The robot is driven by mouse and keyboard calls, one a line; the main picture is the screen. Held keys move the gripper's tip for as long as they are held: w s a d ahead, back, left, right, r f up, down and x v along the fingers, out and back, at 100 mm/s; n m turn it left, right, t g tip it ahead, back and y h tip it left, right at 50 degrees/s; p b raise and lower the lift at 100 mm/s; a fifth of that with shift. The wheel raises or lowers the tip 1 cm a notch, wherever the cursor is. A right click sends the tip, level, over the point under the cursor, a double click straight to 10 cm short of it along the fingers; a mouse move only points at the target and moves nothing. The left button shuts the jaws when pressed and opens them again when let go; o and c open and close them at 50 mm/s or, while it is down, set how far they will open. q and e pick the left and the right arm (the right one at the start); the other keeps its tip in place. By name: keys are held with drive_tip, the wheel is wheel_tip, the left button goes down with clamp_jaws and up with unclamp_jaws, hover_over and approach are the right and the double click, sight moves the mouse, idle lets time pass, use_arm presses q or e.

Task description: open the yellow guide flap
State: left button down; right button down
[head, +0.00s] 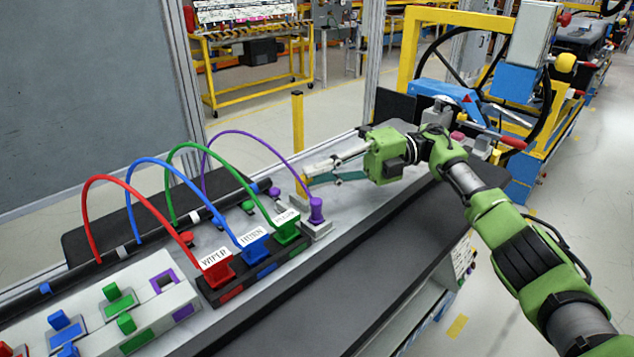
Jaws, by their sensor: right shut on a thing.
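The yellow guide flap (298,130) shows as a tall, narrow yellow strip standing upright near the back edge of the dashboard panel. My right gripper (308,176) reaches in from the right, its fingers pointing left at the lower part of the yellow strip. It is shut on the yellow piece there; the fingertips hide part of the contact. My left gripper is not in view.
A purple plug (316,211) with an arching cable stands just in front of the fingertips. Red (216,270), blue (255,247) and green (287,228) plugs with looped cables sit to the left. A switch block (185,290) lies at front left. The dark front ledge (380,255) is clear.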

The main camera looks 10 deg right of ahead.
idle(0.3)
drive_tip(key=c, duration=2.1)
unclamp_jaws()
